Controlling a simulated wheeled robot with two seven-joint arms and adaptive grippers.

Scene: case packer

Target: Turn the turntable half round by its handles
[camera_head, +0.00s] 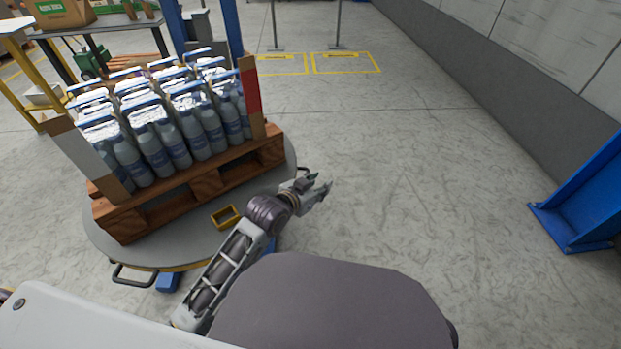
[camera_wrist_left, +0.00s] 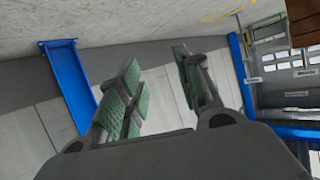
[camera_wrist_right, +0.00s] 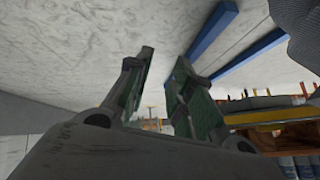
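The round grey turntable (camera_head: 105,240) is at the lower left of the head view. It bears a wooden pallet (camera_head: 215,181) loaded with several rows of blue-grey bottles (camera_head: 160,150). A dark loop handle (camera_head: 132,281) sticks out from its near left rim. My left gripper (camera_head: 325,188) is open and empty, just right of the turntable's rim and touching nothing visible. Its spread fingers also show in the left wrist view (camera_wrist_left: 157,62). My right gripper (camera_wrist_right: 163,60) is open and empty in the right wrist view; the head view does not show it clearly.
A small yellow frame (camera_head: 226,217) sits at the turntable's near side. Corner boards (camera_head: 90,155) stand at the pallet's corners. A blue post base (camera_head: 585,205) stands at the right, before the grey wall (camera_head: 530,75). The floor (camera_head: 420,170) between is clear.

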